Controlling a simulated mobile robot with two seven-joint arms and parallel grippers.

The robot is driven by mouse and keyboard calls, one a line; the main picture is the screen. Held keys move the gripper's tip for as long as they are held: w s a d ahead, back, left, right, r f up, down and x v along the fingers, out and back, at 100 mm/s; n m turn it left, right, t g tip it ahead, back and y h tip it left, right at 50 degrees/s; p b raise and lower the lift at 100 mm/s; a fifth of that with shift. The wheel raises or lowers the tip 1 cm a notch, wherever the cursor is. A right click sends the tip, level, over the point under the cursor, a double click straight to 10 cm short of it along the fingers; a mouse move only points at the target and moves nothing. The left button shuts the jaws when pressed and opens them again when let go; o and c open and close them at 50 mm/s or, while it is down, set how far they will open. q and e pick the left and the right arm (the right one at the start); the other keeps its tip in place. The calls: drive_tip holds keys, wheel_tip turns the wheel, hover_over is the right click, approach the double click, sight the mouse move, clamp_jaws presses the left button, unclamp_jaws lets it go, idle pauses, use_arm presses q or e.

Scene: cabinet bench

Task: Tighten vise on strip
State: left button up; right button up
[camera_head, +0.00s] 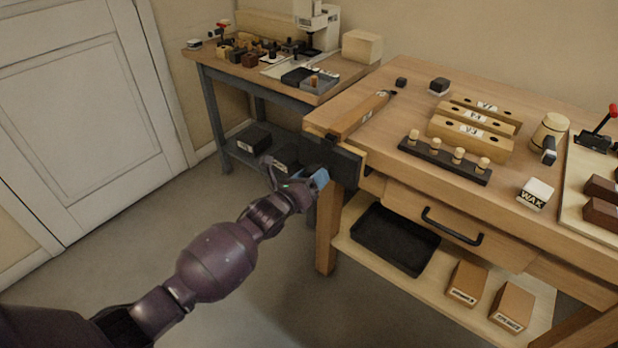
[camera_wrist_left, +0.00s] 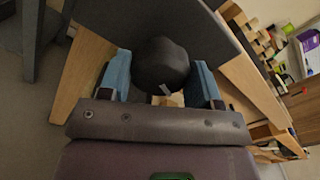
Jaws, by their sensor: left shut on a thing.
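The vise (camera_head: 334,166) is a dark block at the left end of the wooden bench. A long wooden strip (camera_head: 360,114) with a small label lies at the bench's left edge, its near end at the vise; whether the jaws touch it cannot be told. My left gripper (camera_head: 314,180) is in front of the vise. In the left wrist view its blue fingers stand on both sides of a dark round vise knob (camera_wrist_left: 160,62), and it is shut on this knob. In the head view the gripper hides the knob. My right gripper is in neither view.
The bench (camera_head: 410,103) carries wooden blocks (camera_head: 470,136), a dark peg rack (camera_head: 445,160), a mallet (camera_head: 549,133) and a wax block (camera_head: 535,193). Below are a drawer handle (camera_head: 452,227) and a black tray (camera_head: 394,240). A side table (camera_head: 205,56) stands behind. Floor at left is clear.

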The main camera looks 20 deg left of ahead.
use_arm(q)
drive_tip(key=shift+m, duration=0.4)
drive_tip(key=shift+m, duration=1.8)
drive_tip(key=shift+f+m, duration=0.1)
drive_tip(key=shift+m, duration=1)
drive_tip(key=shift+w+m, duration=0.1)
drive_tip(key=shift+m, duration=0.5)
